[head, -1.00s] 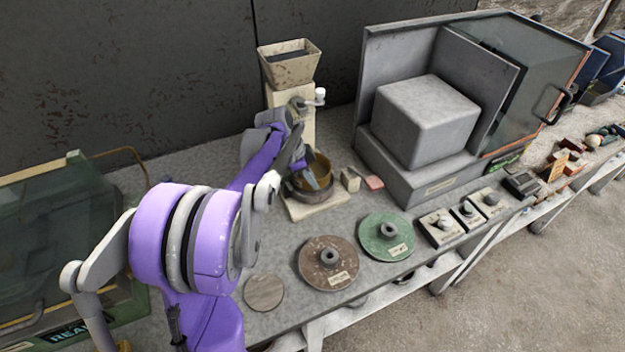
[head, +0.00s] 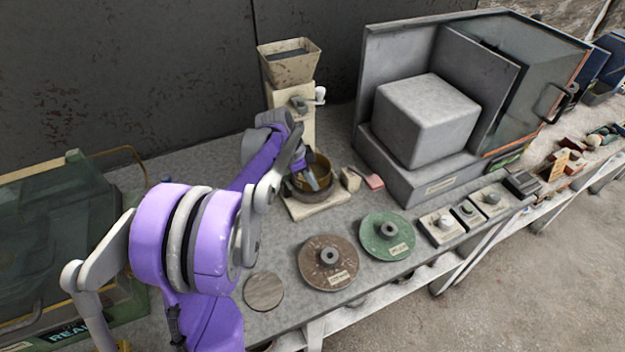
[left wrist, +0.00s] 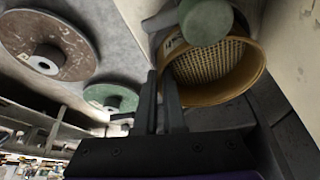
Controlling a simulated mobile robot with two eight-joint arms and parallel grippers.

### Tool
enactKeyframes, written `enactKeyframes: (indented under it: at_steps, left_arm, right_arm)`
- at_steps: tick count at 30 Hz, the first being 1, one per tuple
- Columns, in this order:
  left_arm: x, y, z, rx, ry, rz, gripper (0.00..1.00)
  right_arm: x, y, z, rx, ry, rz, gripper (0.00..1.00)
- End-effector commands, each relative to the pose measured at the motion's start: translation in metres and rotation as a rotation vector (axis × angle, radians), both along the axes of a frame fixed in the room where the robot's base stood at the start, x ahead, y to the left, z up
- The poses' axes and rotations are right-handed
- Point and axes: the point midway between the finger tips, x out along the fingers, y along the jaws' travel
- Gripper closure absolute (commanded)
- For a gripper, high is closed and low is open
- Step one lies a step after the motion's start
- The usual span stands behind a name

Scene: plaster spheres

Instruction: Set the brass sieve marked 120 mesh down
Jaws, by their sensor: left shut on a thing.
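The brass sieve (head: 322,166) is at the foot of the cream hopper machine, over a dark round seat (head: 325,192) on a cream base. My left gripper (head: 311,181) is at its near left side, shut on its rim. In the left wrist view, the sieve (left wrist: 212,68) shows its mesh and brass rim, with the fingers (left wrist: 162,85) at the rim's edge. A pale label shows partly inside the rim; its marking is not readable. Whether the sieve rests fully on the seat is hard to tell. My right gripper is not in view.
The hopper machine (head: 294,103) stands close behind. A small cream block (head: 351,179) and a pink block (head: 374,182) lie just right. A brown disc (head: 310,267), a green disc (head: 374,241) and a flat grey disc (head: 263,292) lie in front. A grey cabinet (head: 412,178) stands right.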

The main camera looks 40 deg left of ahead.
Motion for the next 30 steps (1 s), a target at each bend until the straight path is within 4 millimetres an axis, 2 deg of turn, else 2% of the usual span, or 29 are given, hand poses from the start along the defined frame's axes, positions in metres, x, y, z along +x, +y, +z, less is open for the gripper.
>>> enactKeyframes:
  at_steps: [29,30]
  left_arm:
    - [0.000,0.000,-0.020,0.000,0.000,0.000,1.00]
    - [0.000,0.000,-0.021,0.000,0.000,0.000,0.92]
  right_arm:
    - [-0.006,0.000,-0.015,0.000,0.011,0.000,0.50]
    - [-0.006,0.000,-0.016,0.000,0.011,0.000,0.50]
